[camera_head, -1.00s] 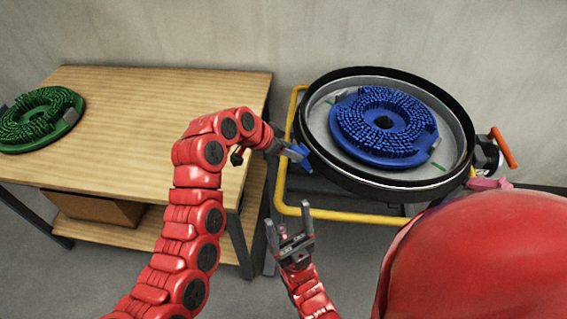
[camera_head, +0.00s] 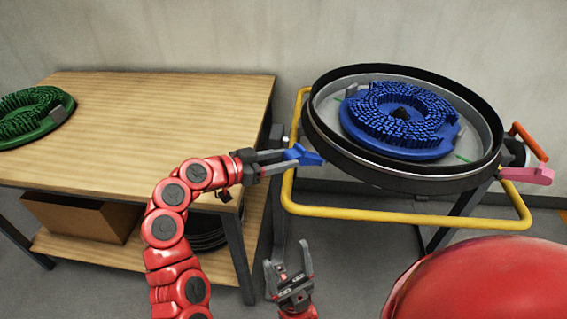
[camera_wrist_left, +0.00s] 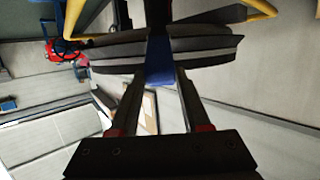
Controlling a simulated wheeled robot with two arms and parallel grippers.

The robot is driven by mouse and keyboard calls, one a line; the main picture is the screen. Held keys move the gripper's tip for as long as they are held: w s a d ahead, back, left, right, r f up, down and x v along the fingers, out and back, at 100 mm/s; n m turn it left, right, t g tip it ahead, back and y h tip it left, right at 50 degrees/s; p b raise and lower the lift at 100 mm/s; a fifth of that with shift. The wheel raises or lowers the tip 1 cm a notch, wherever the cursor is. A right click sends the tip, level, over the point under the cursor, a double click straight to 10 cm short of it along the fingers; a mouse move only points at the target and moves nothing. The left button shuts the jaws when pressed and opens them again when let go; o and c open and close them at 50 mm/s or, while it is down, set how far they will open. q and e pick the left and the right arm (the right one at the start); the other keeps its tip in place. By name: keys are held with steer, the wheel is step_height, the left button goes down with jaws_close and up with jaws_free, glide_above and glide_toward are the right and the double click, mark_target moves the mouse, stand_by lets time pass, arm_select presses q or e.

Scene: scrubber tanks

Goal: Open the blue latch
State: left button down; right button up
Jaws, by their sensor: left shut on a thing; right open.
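The blue latch (camera_head: 303,154) sticks out from the left side of the round black tank (camera_head: 385,180). My left gripper (camera_head: 284,160) is shut on the latch from the left. In the left wrist view the blue latch (camera_wrist_left: 159,62) lies between the fingers, in front of the dark tank rim (camera_wrist_left: 205,45). My right gripper (camera_head: 290,275) is open and empty, low in front of the yellow frame. A blue brush disc (camera_head: 400,120) lies inside the tank.
A yellow tube frame (camera_head: 365,214) runs around the tank. A pink latch (camera_head: 527,174) and an orange handle (camera_head: 528,140) are at its right. A wooden table (camera_head: 150,115) with a green brush disc (camera_head: 32,115) stands left. A cardboard box (camera_head: 85,217) is on its lower shelf.

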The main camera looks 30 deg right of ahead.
arm_select(q)
steer(key=shift+f, duration=0.1)
stand_by(0.3)
steer(key=shift+c, duration=1.8)
jaws_free()
steer(key=p+v, duration=0.1)
steer(key=v, duration=1.6)
steer(key=shift+r, duration=0.2)
steer(key=shift+a, duration=0.15)
